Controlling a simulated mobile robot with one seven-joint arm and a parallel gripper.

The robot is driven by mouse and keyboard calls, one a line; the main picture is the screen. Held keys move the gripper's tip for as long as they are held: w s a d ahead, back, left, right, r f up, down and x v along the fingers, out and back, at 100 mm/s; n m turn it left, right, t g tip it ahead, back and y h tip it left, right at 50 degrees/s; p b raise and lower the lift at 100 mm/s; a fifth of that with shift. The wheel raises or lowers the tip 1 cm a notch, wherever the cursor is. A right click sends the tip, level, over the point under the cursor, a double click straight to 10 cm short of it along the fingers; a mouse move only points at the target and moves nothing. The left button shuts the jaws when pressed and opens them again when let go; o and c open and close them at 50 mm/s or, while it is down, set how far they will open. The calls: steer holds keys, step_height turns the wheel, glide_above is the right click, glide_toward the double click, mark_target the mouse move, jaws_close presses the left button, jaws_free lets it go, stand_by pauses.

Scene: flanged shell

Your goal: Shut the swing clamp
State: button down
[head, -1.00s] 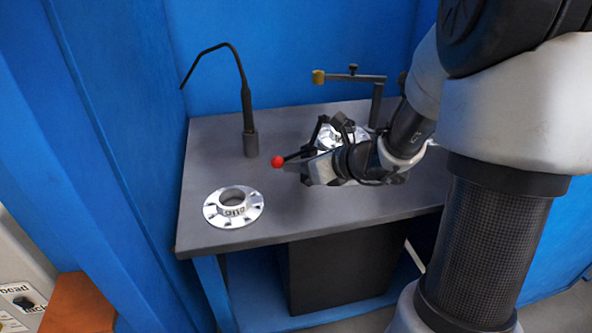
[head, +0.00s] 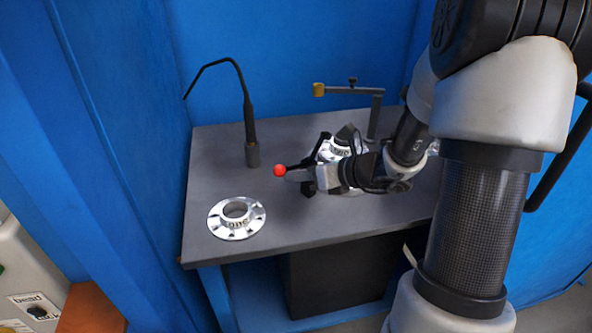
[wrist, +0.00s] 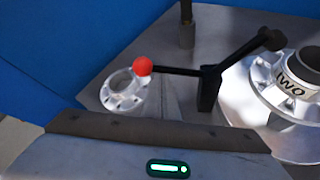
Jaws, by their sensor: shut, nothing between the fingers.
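The swing clamp's red ball knob (head: 279,170) sits on a black lever in the head view. In the wrist view the knob (wrist: 142,66) is left of the lever (wrist: 178,71), which runs to a black upright post (wrist: 208,88). A second black arm (wrist: 245,53) rises from the post towards the flanged part marked TWO (wrist: 290,90). This part (head: 340,148) is partly hidden behind my gripper in the head view. My gripper (head: 301,174) is shut and empty, just right of the knob. I cannot tell whether it touches the lever.
A second flanged part (head: 237,226) lies at the table's front left. A black bent rod on a stand (head: 252,150) is at the back left. A post with a side arm and yellow tip (head: 319,89) stands behind. Blue walls (head: 300,45) enclose the table (head: 215,165).

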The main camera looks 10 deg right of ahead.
steer(key=w+d+r+m+g+y+p, duration=0.1)
steer(key=r+m+y+p, duration=0.4)
steer(key=p, duration=0.9)
steer(key=w+d+m, duration=0.1)
steer(key=d, duration=0.1)
steer(key=shift+w+d+r, duration=0.15)
steer(key=shift+d+r, duration=0.05)
steer(key=shift+d, duration=0.2)
steer(key=shift+w+d+r+p, duration=0.2)
steer(key=shift+w+d+p, duration=0.1)
steer(key=shift+p, duration=0.1)
steer(key=shift+s, duration=0.1)
steer(key=v, duration=0.7)
steer(key=shift+s+f, duration=0.25)
steer(key=shift+s, duration=0.05)
steer(key=shift+a+y, duration=0.15)
steer(key=shift+y, duration=0.15)
